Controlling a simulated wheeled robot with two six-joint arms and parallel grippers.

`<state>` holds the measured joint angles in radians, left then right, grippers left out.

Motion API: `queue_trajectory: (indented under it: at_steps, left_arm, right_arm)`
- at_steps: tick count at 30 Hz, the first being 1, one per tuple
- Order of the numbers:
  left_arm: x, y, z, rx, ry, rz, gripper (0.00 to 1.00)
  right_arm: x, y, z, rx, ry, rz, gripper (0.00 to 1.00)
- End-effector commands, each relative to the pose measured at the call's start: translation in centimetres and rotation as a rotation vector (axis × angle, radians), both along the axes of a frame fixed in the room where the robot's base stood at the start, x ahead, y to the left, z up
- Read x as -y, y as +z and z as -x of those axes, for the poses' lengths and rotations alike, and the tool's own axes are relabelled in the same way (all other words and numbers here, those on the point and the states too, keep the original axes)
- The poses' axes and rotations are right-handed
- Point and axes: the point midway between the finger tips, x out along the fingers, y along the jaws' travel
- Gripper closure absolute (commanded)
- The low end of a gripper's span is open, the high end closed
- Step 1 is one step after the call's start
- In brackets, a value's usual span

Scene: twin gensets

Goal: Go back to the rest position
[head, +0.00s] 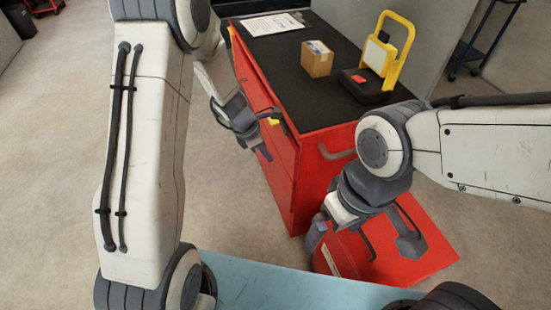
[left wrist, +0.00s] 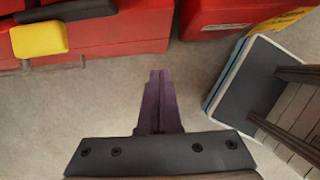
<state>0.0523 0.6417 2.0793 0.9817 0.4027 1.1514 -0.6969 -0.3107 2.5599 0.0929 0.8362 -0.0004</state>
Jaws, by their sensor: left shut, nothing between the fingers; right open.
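My left gripper (head: 266,146) is beside the left side of the red cabinet (head: 309,180), below the level of its black top. In the left wrist view the fingers of my left gripper (left wrist: 158,78) are together with nothing between them, above bare floor. My right gripper (head: 364,240) is open in front of the cabinet, above a red rounded object (head: 338,256) on a red flat base. I see nothing held in it. Whether its fingers touch the red object cannot be told.
On the cabinet's black top are a cardboard box (head: 317,59), a yellow-framed work lamp (head: 399,50) and a paper sheet (head: 272,24). A yellow pad (left wrist: 40,39) shows on the cabinet front in the left wrist view. Bare floor (head: 50,150) lies left.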

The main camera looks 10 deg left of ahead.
Motion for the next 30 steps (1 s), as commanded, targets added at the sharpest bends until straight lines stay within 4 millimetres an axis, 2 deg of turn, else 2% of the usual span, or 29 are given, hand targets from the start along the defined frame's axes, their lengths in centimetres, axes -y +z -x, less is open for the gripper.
queue_trajectory:
  at_steps: [1,6,14,17,20,23,24,26,27,30]
  left_arm:
    - [-0.5,1.3,0.2,0.003,0.002,0.000,1.00]
    - [-1.0,3.0,0.6,0.000,0.001,0.000,1.00]
    - [-1.1,3.5,0.8,-0.002,-0.004,-0.001,1.00]
    - [-0.2,4.5,1.1,0.014,-0.066,-0.007,1.00]
    - [2.5,7.2,2.7,0.059,-0.278,-0.033,1.00]
    - [6.4,11.4,6.4,0.140,-0.653,-0.078,1.00]
    - [8.0,13.3,8.4,0.178,-0.840,-0.101,1.00]
    - [9.8,15.9,11.8,0.241,-1.136,-0.137,1.00]
    - [10.6,17.5,14.2,0.281,-1.334,-0.161,1.00]
    - [11.4,20.5,19.7,0.372,-1.799,-0.217,1.00]
  right_arm:
    - [0.0,0.6,0.0,-0.001,0.000,0.001,0.00]
    - [0.0,1.2,0.0,-0.001,0.000,0.001,0.00]
    - [0.0,1.2,0.0,-0.001,0.000,0.001,0.00]
    - [0.0,1.5,0.0,-0.001,0.000,0.001,0.00]
    - [0.0,2.2,0.0,-0.001,0.000,0.001,0.00]
    - [0.0,3.4,0.0,-0.001,0.000,0.001,0.00]
    - [0.0,3.9,0.0,-0.001,0.000,0.001,0.00]
    - [0.0,4.7,0.0,-0.001,0.000,0.001,0.00]
    - [0.0,5.2,0.0,-0.001,0.000,0.001,0.00]
    - [0.0,6.3,0.0,-0.001,0.000,0.001,0.00]
